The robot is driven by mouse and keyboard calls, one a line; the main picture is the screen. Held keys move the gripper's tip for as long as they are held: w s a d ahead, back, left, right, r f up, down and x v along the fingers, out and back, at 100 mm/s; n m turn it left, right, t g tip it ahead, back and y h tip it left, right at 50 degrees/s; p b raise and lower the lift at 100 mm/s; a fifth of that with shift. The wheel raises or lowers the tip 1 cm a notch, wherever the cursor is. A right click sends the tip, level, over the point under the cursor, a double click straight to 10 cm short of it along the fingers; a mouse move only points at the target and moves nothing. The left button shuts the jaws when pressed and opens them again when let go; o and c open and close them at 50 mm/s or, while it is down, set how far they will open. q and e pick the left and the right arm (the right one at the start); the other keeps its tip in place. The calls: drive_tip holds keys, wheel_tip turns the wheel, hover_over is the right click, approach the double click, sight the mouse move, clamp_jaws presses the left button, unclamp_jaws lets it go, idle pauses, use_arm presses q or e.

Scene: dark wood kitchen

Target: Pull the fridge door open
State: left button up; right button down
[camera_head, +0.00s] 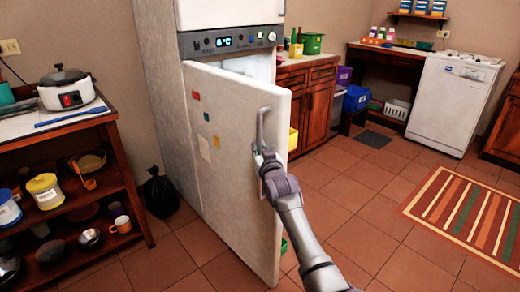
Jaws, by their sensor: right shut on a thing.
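The white fridge door (222,150) stands partly open, swung out from the fridge body (168,100), with its hinge side at the left. Small coloured notes are stuck on its face. A pale strip of the interior shows above the door's top edge. The grey vertical handle (260,128) is near the door's right edge. My right gripper (262,158) is at the lower part of the handle and is shut on it; its fingers are partly hidden by the wrist. My left gripper is not in view.
A wooden shelf unit (128,165) with a cooker (67,90) on top stands at the left. A black bag (160,192) sits on the floor beside the fridge. Wooden cabinets (308,100) and a white dishwasher (453,105) stand at the right. The tiled floor around the striped rug (470,215) is clear.

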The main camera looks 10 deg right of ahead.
drive_tip(key=shift+r, duration=0.15)
drive_tip(key=c, duration=1.1)
unclamp_jaws()
drive_tip(key=shift+s, duration=0.1)
drive_tip(key=s+d, duration=0.1)
drive_tip(key=s, duration=1)
drive_tip(key=shift+s+d, duration=0.3)
drive_tip(key=shift+d, duration=0.1)
